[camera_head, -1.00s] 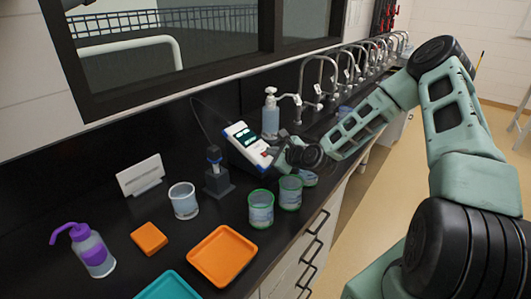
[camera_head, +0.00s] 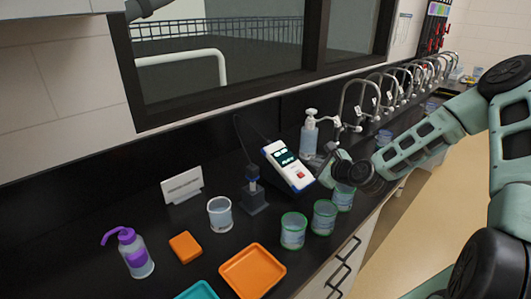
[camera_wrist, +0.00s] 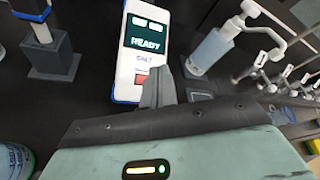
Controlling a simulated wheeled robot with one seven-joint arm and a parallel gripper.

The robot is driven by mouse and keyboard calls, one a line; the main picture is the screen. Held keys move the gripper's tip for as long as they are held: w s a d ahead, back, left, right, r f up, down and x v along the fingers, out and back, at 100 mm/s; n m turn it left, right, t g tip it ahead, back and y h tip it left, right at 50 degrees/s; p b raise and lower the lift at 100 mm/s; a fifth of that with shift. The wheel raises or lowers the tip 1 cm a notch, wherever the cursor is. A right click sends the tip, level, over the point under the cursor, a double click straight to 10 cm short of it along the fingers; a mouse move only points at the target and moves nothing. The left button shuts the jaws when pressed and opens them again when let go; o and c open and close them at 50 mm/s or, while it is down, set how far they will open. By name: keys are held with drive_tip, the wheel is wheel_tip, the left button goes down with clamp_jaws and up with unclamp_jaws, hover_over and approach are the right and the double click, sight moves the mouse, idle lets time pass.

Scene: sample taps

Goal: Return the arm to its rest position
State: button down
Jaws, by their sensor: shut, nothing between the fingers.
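My arm reaches in from the right in the head view and extends over the black bench. My gripper (camera_head: 328,174) is shut and empty, just right of the white and blue handheld meter (camera_head: 287,166). In the wrist view the closed fingers (camera_wrist: 157,86) overlap the lower part of the meter (camera_wrist: 146,48), by its red button. Its screen reads READY. I cannot tell whether the fingertips touch it. A probe in a dark stand (camera_head: 254,196) is left of the meter; it also shows in the wrist view (camera_wrist: 52,58).
Green-rimmed cups (camera_head: 293,232) stand close below my gripper. A clear cup (camera_head: 220,214), orange tray (camera_head: 252,271), orange block (camera_head: 185,247), purple wash bottle (camera_head: 134,255) and sign (camera_head: 182,185) are left. A soap bottle (camera_head: 309,135) and several taps (camera_head: 362,100) stand behind.

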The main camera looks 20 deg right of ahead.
drive_tip(key=s+a+n+g+y+b, duration=0.15)
drive_tip(key=s+a+n+g, duration=0.3)
drive_tip(key=a+n, duration=0.55)
drive_tip(key=s+a+n+g+y, duration=0.2)
drive_tip(key=s+a+n+g, duration=0.4)
drive_tip(key=a, duration=0.6)
drive_tip(key=s+a+r+n+g+h, duration=0.1)
drive_tip(key=s+a+r+n, duration=0.1)
drive_tip(key=s+n, duration=0.4)
drive_tip(key=s+a+r+n+g+h+b, duration=0.1)
drive_tip(key=s+a+r+n+h, duration=0.1)
drive_tip(key=s+n, duration=0.4)
drive_tip(key=s+a+r+n+g+h+b, duration=0.1)
drive_tip(key=s+a+r+n, duration=0.2)
drive_tip(key=s+n, duration=0.4)
drive_tip(key=s+r, duration=0.1)
drive_tip(key=s, duration=0.6)
drive_tip(key=shift+s+a+r+g, duration=0.2)
drive_tip(key=shift+r+g, duration=0.15)
